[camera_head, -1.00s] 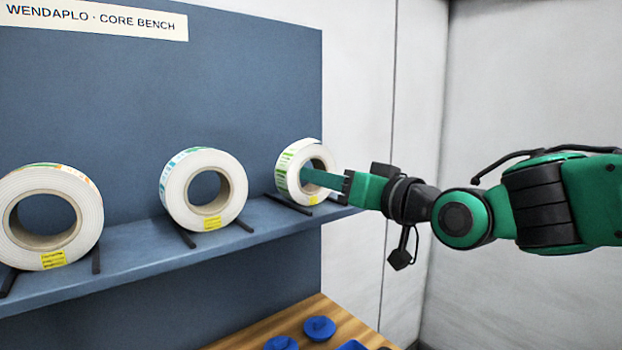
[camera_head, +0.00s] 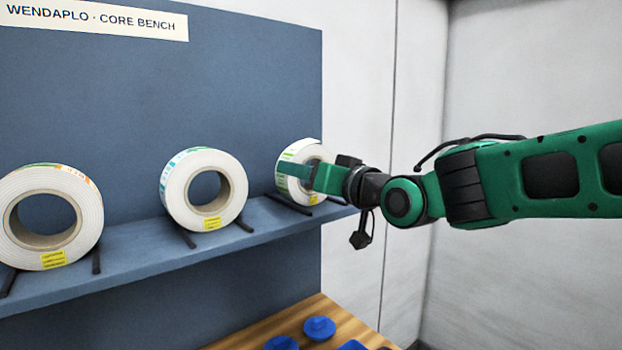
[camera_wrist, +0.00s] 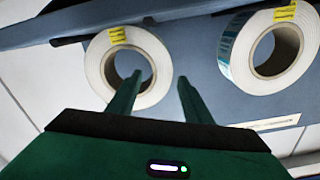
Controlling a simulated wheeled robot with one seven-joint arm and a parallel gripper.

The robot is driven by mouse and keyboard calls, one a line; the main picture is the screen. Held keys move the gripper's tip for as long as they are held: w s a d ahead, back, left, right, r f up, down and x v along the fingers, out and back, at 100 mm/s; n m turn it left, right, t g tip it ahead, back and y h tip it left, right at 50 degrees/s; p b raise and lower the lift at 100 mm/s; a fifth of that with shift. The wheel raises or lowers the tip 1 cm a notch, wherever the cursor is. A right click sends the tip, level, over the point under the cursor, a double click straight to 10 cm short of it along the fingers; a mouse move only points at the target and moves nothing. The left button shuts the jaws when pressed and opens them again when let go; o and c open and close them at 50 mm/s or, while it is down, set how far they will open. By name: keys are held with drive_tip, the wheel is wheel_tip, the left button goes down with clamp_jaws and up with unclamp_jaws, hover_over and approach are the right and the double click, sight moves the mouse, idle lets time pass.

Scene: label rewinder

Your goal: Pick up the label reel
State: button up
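The label reel (camera_head: 318,151) at the right end of the shelf stands upright, white with a brown core, green print on its side and a yellow sticker. It also shows in the wrist view (camera_wrist: 98,72). My gripper (camera_wrist: 161,81) is open. In the wrist view its left finger overlaps the core opening and its right finger lies just outside the rim, so the reel's wall lies between them. In the head view my gripper covers part of the reel's face. Whether a finger touches the reel, and how deep they reach, I cannot tell.
A middle reel (camera_head: 225,190) and a left reel (camera_head: 90,205) stand on the same blue shelf (camera_head: 150,255) between black rods. A blue back panel (camera_head: 250,90) rises behind. Below is a wooden bench (camera_head: 345,312) with blue round parts (camera_head: 319,327).

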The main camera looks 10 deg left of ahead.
drive_tip(key=c, duration=1)
clamp_jaws()
drive_tip(key=shift+r, duration=0.1)
